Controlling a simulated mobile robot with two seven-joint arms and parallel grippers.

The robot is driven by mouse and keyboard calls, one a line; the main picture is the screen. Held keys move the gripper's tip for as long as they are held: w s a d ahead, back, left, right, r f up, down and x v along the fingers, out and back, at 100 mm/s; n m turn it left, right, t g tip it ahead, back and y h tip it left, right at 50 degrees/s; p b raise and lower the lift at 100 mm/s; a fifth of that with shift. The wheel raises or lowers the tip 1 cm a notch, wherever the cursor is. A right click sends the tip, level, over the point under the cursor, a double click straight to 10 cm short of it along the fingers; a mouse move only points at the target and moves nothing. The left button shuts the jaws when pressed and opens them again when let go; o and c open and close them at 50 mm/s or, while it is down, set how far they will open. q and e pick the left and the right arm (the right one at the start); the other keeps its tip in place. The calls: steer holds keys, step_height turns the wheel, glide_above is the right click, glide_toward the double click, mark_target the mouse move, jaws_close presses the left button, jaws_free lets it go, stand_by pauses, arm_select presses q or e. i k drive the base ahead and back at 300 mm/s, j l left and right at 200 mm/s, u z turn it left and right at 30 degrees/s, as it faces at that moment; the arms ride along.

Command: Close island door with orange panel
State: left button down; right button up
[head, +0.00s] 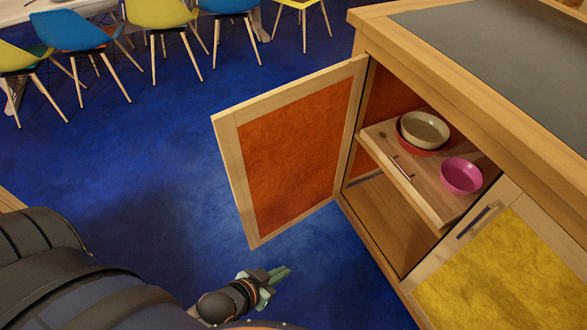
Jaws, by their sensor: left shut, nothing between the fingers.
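The island door with the orange panel (292,153) stands wide open, swung out to the left from the wooden island (362,50). It has a pale wood frame, and its hinged edge meets the island on the right. My left gripper (281,273) is low in the picture, below the door's bottom edge in the view and apart from it. Its fingers are shut with nothing between them. My right gripper is not in view.
Inside the island, a wooden shelf (432,209) holds a pink bowl (461,176) and a beige bowl (425,130). A yellow-panelled door (490,275) beside the opening is shut. Yellow and blue chairs (72,35) stand at the back left. Blue floor (130,150) left of the door is clear.

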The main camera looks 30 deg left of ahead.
mark_target(284, 149)
steer(key=k+z, duration=0.1)
steer(key=k, duration=0.8)
steer(key=z, duration=1.1)
steer(key=j, duration=3.6)
